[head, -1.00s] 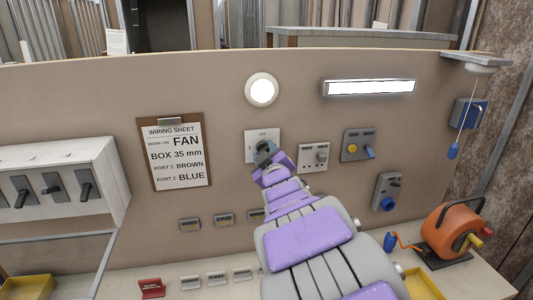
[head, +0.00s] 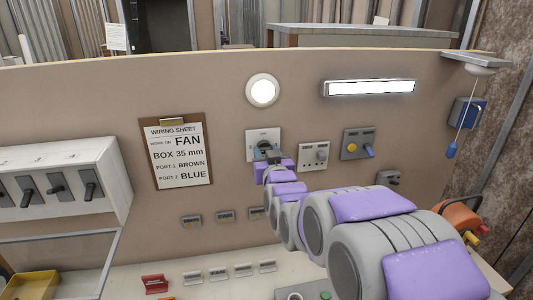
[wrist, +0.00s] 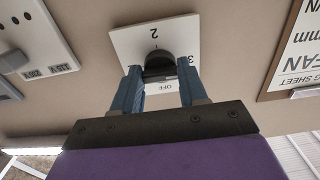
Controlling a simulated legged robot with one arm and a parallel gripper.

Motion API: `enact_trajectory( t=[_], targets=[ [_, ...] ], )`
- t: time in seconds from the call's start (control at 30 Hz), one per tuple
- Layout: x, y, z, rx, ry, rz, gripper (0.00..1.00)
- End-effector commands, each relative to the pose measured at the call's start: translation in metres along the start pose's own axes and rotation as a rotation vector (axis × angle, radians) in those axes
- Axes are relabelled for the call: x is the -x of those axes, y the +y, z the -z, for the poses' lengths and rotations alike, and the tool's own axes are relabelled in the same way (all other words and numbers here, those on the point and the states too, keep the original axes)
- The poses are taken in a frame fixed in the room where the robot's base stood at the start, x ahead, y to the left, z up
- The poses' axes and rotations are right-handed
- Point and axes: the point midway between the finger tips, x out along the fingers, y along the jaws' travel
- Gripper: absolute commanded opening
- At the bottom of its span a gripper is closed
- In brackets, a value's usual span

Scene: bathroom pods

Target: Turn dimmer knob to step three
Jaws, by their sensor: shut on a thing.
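The dimmer is a white square plate on the beige wall, with a dark round knob (head: 264,143) at its middle in the head view. In the wrist view the plate (wrist: 125,42) appears upside down, with "2" at the top, part of "3" at the right and "OFF" below the knob (wrist: 158,63). My gripper (wrist: 160,78) has its blue fingers on either side of the knob, shut on it. My gripper (head: 267,153) also shows in front of the plate's lower part in the head view. The knob's pointer direction cannot be told.
A lit round lamp (head: 262,91) and a lit strip lamp (head: 369,88) are above. A wiring sheet (head: 177,153) hangs left. An orange reel (head: 460,220) is partly behind my arm.

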Motion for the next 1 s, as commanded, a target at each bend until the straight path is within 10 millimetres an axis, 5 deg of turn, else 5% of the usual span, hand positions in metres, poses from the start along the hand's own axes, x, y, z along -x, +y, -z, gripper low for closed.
enact_trajectory(
  t=[0.5,0.53,0.8,1.0],
  targets=[
    [-0.0002,-0.0003,-0.0002,-0.022,-0.001,0.001,0.12],
    [-0.0002,-0.0003,-0.0002,-0.022,-0.001,0.001,0.44],
    [-0.0001,-0.0001,0.0001,-0.021,0.0,0.0,0.68],
    [0.0002,0.0003,0.0003,-0.021,0.0,0.0,0.68]
  ],
)
